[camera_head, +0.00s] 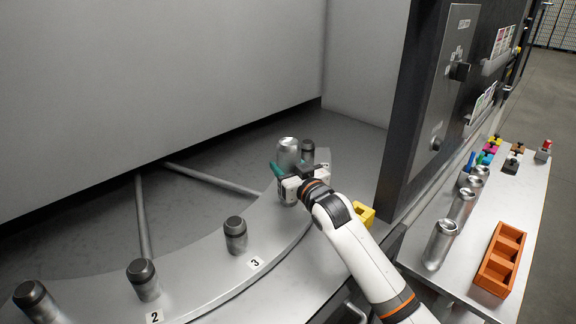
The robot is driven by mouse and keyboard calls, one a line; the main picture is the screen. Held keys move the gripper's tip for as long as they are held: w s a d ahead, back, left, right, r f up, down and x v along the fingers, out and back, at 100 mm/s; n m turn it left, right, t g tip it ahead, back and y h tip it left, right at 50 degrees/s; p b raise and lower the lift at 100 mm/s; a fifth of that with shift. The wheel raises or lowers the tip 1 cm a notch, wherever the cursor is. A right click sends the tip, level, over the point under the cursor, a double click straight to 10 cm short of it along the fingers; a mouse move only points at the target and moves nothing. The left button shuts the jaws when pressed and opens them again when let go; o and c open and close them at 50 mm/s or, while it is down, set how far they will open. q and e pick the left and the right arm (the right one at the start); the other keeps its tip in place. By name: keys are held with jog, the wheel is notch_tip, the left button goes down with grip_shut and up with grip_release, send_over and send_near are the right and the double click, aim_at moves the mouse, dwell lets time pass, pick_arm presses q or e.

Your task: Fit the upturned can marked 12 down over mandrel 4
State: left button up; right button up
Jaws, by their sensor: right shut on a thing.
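My right gripper (283,178) is shut on a silver can (288,148), which stands upright in its jaws with a rounded end up. The number on the can cannot be read. A dark-topped mandrel (308,147) shows just right of and behind the can, its lower part hidden by the gripper. A small label (323,166) beside it is too small to read; it follows mandrel 3 (235,236) along the curved plate. The can appears beside this mandrel, not over it. My left gripper is not in view.
Mandrel 2 (143,280) and another mandrel (36,302) stand bare at lower left. A dark control panel post (425,110) rises right of my arm. The side table holds several cans (440,245), an orange crate (484,274) and small coloured items. A yellow block (364,213) sits near my arm.

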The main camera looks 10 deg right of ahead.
jog(key=shift+f+b, duration=0.6)
jog(key=shift+f, duration=0.6)
jog(key=o, duration=1)
jog(key=shift+r, duration=0.1)
jog(key=shift+s+d, duration=0.15)
jog(key=shift+s, duration=0.35)
jog(key=b+v, duration=0.2)
jog(key=v, duration=0.9)
jog(key=shift+b, duration=0.3)
